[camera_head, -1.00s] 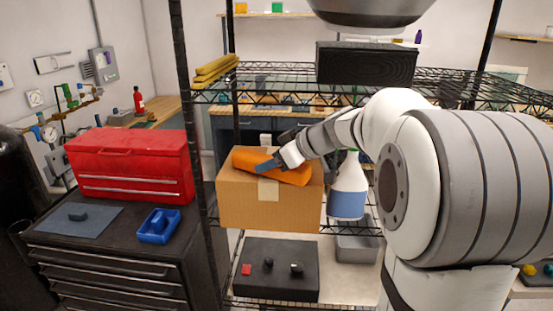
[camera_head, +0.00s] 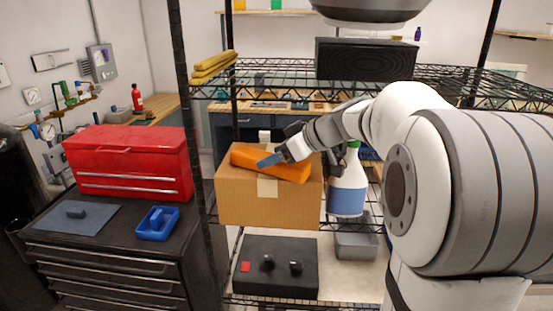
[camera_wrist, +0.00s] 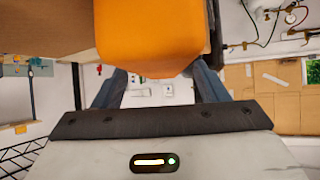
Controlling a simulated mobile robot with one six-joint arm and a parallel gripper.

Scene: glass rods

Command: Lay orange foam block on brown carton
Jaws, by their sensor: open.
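The orange foam block (camera_head: 292,171) lies on top of the brown carton (camera_head: 240,203), lengthwise and slanting across it in the head view. The carton stands on a shelf of the wire rack, with pale tape down its front. My gripper (camera_head: 268,161) is at the block's near side, and its blue finger overlaps the block in the picture. In the wrist view the block (camera_wrist: 150,35) fills the top middle. My two blue fingers (camera_wrist: 160,86) are spread wide with its near end around their tips. Whether a finger touches it I cannot tell.
A spray bottle (camera_head: 348,188) stands just right of the carton, close under my arm. The wire shelf (camera_head: 290,84) above holds a black box (camera_head: 366,62) and yellow pieces (camera_head: 213,65). A rack post (camera_head: 190,130) and a red toolbox (camera_head: 130,165) are to the left.

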